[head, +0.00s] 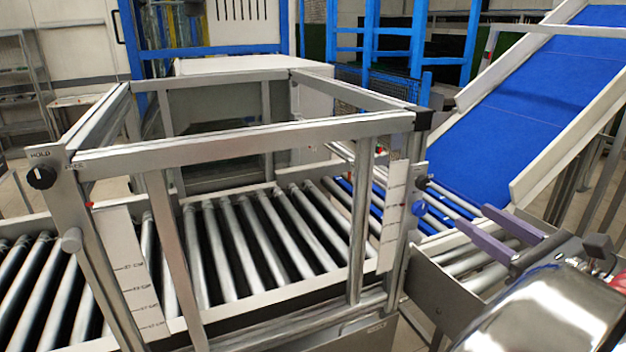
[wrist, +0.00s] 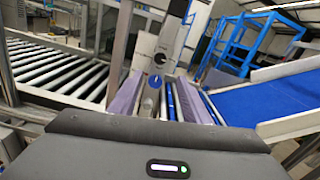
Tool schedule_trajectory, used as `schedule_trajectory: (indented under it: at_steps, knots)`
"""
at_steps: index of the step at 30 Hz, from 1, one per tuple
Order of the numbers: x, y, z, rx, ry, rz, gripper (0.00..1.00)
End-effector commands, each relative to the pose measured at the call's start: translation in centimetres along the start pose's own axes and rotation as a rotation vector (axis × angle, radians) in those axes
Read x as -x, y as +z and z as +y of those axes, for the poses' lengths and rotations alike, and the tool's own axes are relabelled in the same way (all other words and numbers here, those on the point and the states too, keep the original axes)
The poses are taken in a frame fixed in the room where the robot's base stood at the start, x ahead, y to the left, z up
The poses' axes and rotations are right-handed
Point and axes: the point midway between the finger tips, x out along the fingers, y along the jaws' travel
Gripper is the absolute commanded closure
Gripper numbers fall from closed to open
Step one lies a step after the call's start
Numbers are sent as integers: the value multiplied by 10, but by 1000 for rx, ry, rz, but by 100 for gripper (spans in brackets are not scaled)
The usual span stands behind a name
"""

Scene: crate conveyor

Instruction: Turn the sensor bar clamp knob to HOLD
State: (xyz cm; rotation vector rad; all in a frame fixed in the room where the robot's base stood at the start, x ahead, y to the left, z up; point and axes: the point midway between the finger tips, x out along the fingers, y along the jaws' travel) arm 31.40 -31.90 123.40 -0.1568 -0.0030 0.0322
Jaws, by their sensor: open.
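A black knob (head: 42,176) sits on the top plate of the left post of the metal frame, beside the words HOLD and FREE. On the right post are another black knob (head: 421,182) and a blue knob (head: 418,208) below it. In the wrist view this black knob (wrist: 160,58) is above the blue knob (wrist: 155,81). Which way the knobs point is too small to tell. My gripper (head: 465,217) is open and empty, its purple fingers reaching toward the right post. Both right-post knobs show ahead, between or just above the fingertips.
The metal frame (head: 245,145) stands over a roller conveyor (head: 250,235). White scale strips (head: 393,215) hang on its posts. A blue belt incline (head: 530,95) rises at the right. Rollers and a metal side rail lie below my gripper.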

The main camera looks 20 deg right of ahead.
Motion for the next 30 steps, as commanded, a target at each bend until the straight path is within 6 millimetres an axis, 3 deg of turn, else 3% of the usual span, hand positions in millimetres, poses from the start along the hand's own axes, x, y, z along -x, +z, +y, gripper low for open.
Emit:
schedule_trajectory:
  at_steps: [14, 30]
  knots:
    - [-4, 0, 0, 0, -1, 1, 57]
    - [-54, 0, 0, -1, 0, 0, 57]
